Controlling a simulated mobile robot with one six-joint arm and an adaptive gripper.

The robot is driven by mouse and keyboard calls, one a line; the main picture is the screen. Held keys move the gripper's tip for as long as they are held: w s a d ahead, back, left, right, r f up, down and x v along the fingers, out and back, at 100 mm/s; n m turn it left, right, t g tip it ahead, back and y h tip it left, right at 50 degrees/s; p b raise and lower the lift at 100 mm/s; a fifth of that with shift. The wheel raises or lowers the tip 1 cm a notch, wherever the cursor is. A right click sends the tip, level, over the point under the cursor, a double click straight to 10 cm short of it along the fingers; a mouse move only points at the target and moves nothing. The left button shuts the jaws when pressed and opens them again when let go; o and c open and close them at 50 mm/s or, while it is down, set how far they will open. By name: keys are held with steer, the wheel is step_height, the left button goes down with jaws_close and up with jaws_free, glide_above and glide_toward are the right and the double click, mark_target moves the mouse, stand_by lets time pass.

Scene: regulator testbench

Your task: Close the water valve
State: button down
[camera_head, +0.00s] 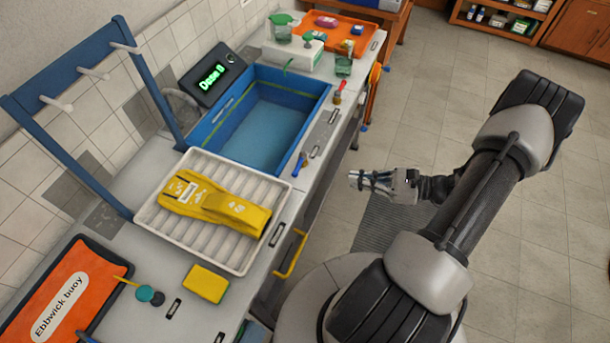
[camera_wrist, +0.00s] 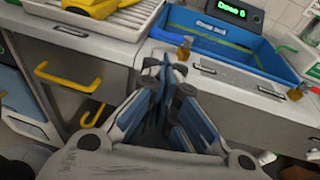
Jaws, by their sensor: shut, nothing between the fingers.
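Two small valves stand on the counter's front edge beside the blue basin (camera_head: 262,128). One has a blue lever (camera_head: 299,165) near the basin's near corner, the other a red lever (camera_head: 337,98) near its far corner. I cannot tell from labels which is the water valve. In the wrist view a brass fitting (camera_wrist: 185,46) stands just beyond my fingers, and another (camera_wrist: 295,93) is at the right. My gripper (camera_head: 353,180) is shut and empty, in front of the counter, to the right of the blue lever and apart from it. Its fingertips (camera_wrist: 170,70) meet in the wrist view.
A white ribbed tray (camera_head: 150,215) holds a yellow folded item (camera_head: 215,205). A yellow sponge (camera_head: 206,284) and an orange board (camera_head: 65,300) lie nearer. A yellow handle (camera_head: 290,255) juts from the counter front. A display (camera_head: 213,77) glows green behind the basin. Open floor (camera_head: 430,120) lies right.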

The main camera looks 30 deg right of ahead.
mark_target(307, 181)
steer(key=shift+m+t, duration=0.3)
steer(key=b+x, duration=0.1)
steer(key=x, duration=0.8)
steer(key=f+b+x, duration=0.1)
steer(key=x, duration=0.4)
steer(key=shift+d+b, duration=0.2)
steer(key=shift+b, duration=0.15)
steer(key=shift+w+a+f, duration=0.1)
steer(key=shift+w+a, duration=0.2)
steer(key=shift+a, duration=0.3)
steer(key=shift+s, duration=0.1)
